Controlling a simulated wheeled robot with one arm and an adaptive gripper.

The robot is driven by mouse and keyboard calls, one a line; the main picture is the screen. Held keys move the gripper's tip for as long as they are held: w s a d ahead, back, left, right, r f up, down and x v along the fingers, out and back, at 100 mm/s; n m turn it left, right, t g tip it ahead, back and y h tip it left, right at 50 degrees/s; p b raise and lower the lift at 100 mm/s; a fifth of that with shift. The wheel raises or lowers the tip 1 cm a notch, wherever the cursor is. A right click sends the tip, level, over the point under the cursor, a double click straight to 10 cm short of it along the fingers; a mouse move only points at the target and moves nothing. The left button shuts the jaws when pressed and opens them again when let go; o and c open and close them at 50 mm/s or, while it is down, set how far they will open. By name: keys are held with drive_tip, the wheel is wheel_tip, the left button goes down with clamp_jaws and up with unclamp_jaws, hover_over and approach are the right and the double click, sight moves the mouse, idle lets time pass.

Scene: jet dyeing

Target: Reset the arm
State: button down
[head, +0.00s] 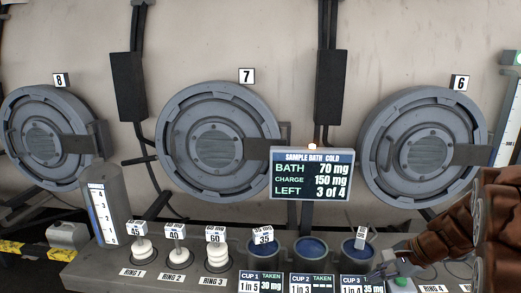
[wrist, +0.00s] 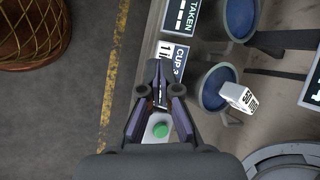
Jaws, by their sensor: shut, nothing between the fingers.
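My gripper (head: 388,264) is at the right of the bench front, beside cup 3 (head: 359,249). Its fingers are together and hold nothing. In the wrist view my gripper (wrist: 158,75) points at the cup 3 label, and a green button (wrist: 160,129) shows between its finger links. The green button also shows in the head view (head: 401,281), just below the gripper. My brown-sleeved arm comes in from the right edge. A white tagged piece (wrist: 238,97) stands in cup 3, tilted in the wrist view.
Cup 1 (head: 264,254) holds a piece tagged 35; cup 2 (head: 311,249) shows only blue liquid. White rings sit on posts at left, including Ring 3 (head: 218,258). The display (head: 312,173) reads bath 70 mg, charge 150 mg, left 3 of 4. A woven basket (wrist: 35,30) stands on the floor.

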drive_tip(key=s+a+r+n+g+h, duration=0.1)
drive_tip(key=s+a+n+g, duration=0.1)
drive_tip(key=s+a+n, duration=0.35)
drive_tip(key=s+a+r+n+g+h, duration=0.1)
drive_tip(key=s+a+n+g, duration=0.1)
drive_tip(key=s+a, duration=0.6)
drive_tip(key=s+d+n+h, duration=0.1)
drive_tip(key=s+n+h, duration=0.1)
drive_tip(key=s, duration=0.6)
drive_tip(key=s+d+f+n+g+h, duration=0.1)
drive_tip(key=s+n, duration=0.4)
drive_tip(key=s, duration=0.3)
drive_tip(key=shift+s+d+f+g+h, duration=0.15)
drive_tip(key=shift+s+d+g+h, duration=0.15)
drive_tip(key=shift+h, duration=0.1)
